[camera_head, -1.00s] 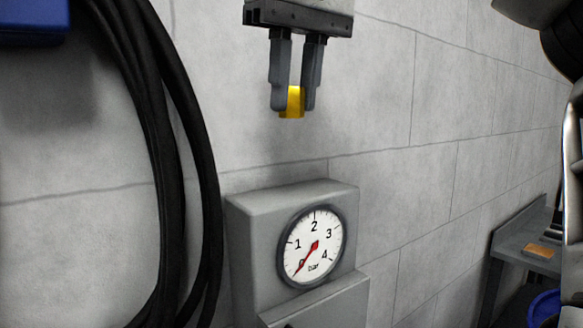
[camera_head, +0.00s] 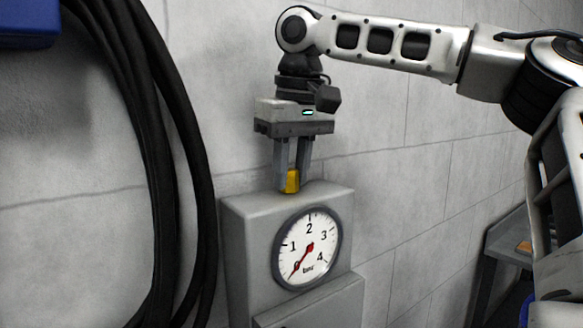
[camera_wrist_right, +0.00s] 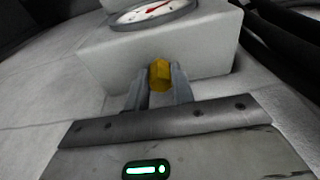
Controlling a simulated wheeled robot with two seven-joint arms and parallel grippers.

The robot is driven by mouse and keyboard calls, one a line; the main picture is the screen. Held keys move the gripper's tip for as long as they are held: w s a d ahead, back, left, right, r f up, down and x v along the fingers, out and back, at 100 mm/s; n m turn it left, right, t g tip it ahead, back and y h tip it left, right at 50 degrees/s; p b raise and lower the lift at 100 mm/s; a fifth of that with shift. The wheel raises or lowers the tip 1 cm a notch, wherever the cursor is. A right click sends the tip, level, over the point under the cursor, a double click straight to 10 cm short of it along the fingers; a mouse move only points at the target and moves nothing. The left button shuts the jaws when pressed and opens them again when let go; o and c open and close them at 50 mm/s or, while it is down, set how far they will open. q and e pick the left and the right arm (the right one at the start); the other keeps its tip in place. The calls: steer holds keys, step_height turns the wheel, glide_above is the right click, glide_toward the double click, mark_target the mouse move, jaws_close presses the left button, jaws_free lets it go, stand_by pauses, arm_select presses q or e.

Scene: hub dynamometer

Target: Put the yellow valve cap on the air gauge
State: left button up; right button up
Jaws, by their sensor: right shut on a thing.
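The yellow valve cap (camera_head: 291,181) is between the fingertips of my right gripper (camera_head: 290,184), which is shut on it and points straight down. The cap is just above or touching the top of the grey air gauge box (camera_head: 240,235); I cannot tell which. The gauge's round dial (camera_head: 307,248) faces forward with a red needle near 0. In the right wrist view the cap (camera_wrist_right: 160,74) sits between the fingers (camera_wrist_right: 160,88), with the gauge box (camera_wrist_right: 105,55) beyond it. My left gripper is not in view.
Thick black hoses (camera_head: 160,150) hang on the wall left of the gauge. A blue box (camera_head: 30,20) is at the top left. A grey shelf or bench (camera_head: 508,240) stands at the right, partly behind my right arm.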

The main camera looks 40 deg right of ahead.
steer(key=o, duration=1)
steer(key=shift+f, duration=0.1)
steer(key=shift+c, duration=0.2)
step_height(320, 180, up, 12)
steer(key=s, duration=0.1)
steer(key=shift+s, duration=0.4)
steer(key=shift+a, duration=0.1)
